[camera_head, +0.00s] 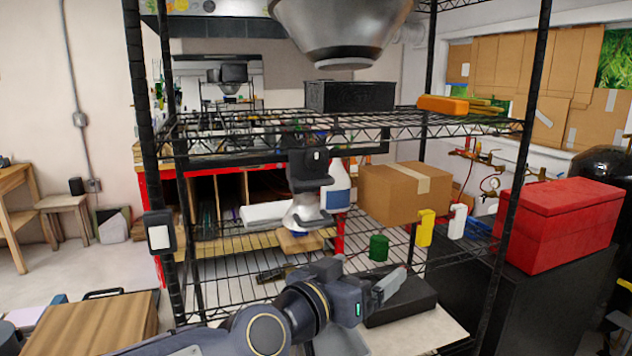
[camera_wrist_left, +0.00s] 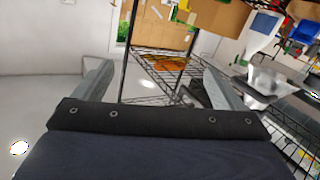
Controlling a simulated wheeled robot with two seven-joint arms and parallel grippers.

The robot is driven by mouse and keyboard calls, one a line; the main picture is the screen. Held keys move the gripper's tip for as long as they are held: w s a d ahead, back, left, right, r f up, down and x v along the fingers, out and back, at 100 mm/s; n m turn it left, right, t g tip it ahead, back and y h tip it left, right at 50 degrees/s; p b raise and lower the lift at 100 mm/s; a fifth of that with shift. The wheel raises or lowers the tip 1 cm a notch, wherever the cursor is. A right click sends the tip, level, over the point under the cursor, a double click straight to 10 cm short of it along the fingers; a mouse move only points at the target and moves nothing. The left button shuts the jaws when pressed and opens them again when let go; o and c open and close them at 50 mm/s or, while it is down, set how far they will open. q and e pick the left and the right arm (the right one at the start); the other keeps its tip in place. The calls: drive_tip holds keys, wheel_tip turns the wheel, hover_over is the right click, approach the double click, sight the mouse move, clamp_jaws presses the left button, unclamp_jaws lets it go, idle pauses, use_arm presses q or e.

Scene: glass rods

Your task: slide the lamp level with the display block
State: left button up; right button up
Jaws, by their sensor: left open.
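A large grey metal dome (camera_head: 340,30), which looks like a lamp, hangs at the top of the head view, its upper part cut off. A black block-like box (camera_head: 350,96) stands on the upper wire shelf below it. A plain black block (camera_head: 402,302) lies low, beside my left gripper. I cannot tell which of these two is the display block. My left gripper (camera_head: 388,284) is well below the dome and in front of the rack. It is open and seems empty; its spread fingers show in the left wrist view (camera_wrist_left: 158,88). My right gripper is not in view.
The black wire rack (camera_head: 513,190) has posts on both sides. A cardboard box (camera_head: 404,192), green cup-like object (camera_head: 379,248) and yellow one (camera_head: 426,228) sit behind my arm. A red box (camera_head: 555,225) stands right. An orange object (camera_head: 442,105) lies on the upper shelf.

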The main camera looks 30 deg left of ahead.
use_arm(q)
drive_tip(key=w+a+r+n+t+y+p, duration=0.1)
drive_tip(key=w+a+r+n+t+y, duration=0.15)
drive_tip(key=r+y, duration=0.2)
drive_tip(key=w+a+r+n+t+y, duration=0.1)
drive_tip(key=w+r+n+y, duration=0.1)
drive_tip(key=w+r+y, duration=0.3)
drive_tip(key=n+g+y+p, duration=0.1)
drive_tip(key=n+g+y, duration=0.5)
drive_tip(key=g+y, duration=0.25)
approach(317, 184)
drive_tip(key=x, duration=0.3)
drive_tip(key=shift+h, duration=0.3)
drive_tip(key=p+x, duration=0.1)
drive_tip(key=x, duration=0.6)
drive_tip(key=shift+w+a+r, duration=0.15)
drive_tip(key=shift+w+a, duration=0.05)
drive_tip(key=shift+a, duration=0.15)
drive_tip(key=shift+m, duration=0.25)
